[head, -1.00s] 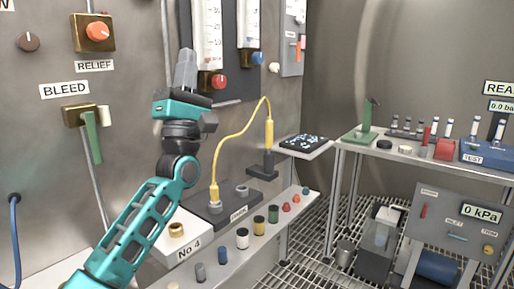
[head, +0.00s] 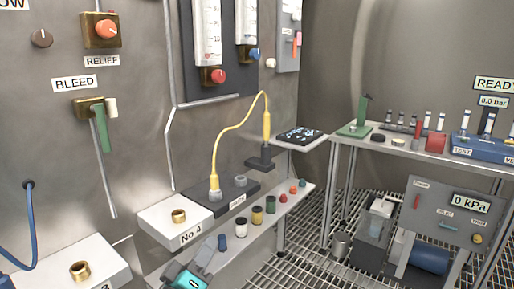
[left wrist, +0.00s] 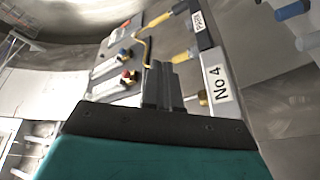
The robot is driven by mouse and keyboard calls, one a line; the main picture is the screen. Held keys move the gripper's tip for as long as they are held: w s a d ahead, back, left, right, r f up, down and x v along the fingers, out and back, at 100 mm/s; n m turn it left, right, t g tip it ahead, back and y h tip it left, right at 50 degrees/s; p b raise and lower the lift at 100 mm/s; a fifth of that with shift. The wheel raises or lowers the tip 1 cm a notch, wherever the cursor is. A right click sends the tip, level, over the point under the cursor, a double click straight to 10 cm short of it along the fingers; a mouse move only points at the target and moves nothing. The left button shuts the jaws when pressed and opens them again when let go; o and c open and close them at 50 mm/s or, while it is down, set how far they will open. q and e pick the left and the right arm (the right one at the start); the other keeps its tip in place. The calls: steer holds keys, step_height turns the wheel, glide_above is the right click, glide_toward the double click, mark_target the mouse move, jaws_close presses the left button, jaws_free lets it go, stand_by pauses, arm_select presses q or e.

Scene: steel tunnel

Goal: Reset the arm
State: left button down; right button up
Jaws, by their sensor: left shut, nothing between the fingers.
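My left gripper (head: 205,252) shows at the bottom edge of the head view, with its teal body cut off by the frame. Its grey fingers point up, in front of the lower shelf and below the No 4 block (head: 185,236). In the left wrist view the fingers (left wrist: 160,78) are together and hold nothing. The No 4 label (left wrist: 217,84) shows just right of them there. Most of my left arm is out of the head view. My right gripper is in neither view.
The lower shelf (head: 262,238) carries several small coloured jars close to my left gripper. A yellow cable (head: 232,127) arches above the grey socket block (head: 222,197). The green bleed lever (head: 101,130) is on the wall. A side table (head: 400,152) stands at the right.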

arm_select(q)
steer(key=s+a+f+m+g+y, duration=0.2)
steer(key=s+f+m+g, duration=0.2)
steer(key=s+f, duration=0.55)
steer(key=s+a+f+m+g+y, duration=0.2)
steer(key=s+f+m+g, duration=0.2)
steer(key=s+f, duration=0.55)
steer(key=s+a+r+y+p, duration=0.1)
steer(key=s+a+r+p, duration=0.2)
steer(key=r+p, duration=0.7)
steer(key=p, duration=0.4)
steer(key=shift+a, duration=0.2)
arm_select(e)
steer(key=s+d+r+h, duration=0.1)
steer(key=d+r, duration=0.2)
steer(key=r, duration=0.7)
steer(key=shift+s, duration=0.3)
arm_select(q)
steer(key=shift+w, duration=0.1)
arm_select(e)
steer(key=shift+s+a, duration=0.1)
